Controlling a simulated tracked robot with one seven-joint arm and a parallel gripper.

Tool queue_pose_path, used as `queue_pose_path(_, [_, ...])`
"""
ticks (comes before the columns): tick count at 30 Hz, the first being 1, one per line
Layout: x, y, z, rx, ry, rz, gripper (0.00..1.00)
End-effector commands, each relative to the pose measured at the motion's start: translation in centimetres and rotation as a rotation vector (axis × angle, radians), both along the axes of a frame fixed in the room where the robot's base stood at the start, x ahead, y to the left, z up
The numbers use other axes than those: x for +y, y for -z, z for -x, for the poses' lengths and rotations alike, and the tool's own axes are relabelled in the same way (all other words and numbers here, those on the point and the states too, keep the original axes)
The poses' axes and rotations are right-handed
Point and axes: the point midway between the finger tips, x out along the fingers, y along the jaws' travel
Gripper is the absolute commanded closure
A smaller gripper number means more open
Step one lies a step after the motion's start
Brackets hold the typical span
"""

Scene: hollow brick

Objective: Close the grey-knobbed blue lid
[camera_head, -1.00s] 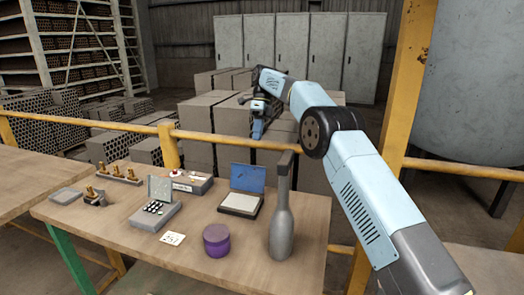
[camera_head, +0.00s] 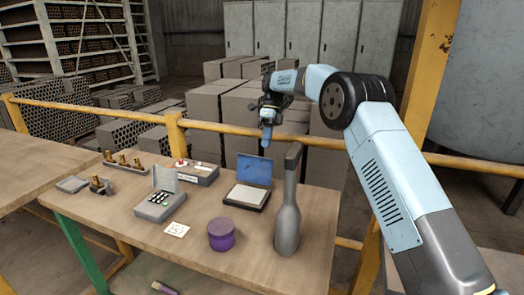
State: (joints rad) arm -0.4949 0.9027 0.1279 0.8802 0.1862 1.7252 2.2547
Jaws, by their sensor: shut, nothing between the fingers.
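The blue lid (camera_head: 254,168) stands open, near upright, at the back edge of a low dark box (camera_head: 246,196) with a pale inside. The box sits on the wooden table, right of the middle. I cannot make out a grey knob on the lid. My gripper (camera_head: 266,143) points down and is shut and empty. In the picture its tip is just above the lid's upper right edge. I cannot tell how far in depth it is from the lid, and no contact is clear.
A grey bottle-shaped object (camera_head: 288,220) stands right of the box, a purple round tin (camera_head: 221,235) in front. A small grey case (camera_head: 157,207) with its lid raised and a grey box (camera_head: 196,172) are to the left. A yellow rail (camera_head: 225,128) runs behind the table.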

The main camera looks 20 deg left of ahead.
Motion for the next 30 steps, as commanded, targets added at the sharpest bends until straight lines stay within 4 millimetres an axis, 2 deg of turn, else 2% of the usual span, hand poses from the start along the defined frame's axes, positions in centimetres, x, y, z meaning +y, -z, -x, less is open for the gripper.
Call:
queue_pose_path(5, [0.2, 2.7, 1.5, 0.002, -0.003, 0.001, 1.0])
queue_pose_path(9, [0.4, 2.0, 3.3, 0.0, -0.002, -0.001, 1.0])
queue_pose_path(15, [0.6, 1.7, 4.9, 0.0, -0.003, 0.0, 1.0])
queue_pose_path(30, [0.5, 1.6, 5.3, -0.002, -0.002, -0.001, 1.0])
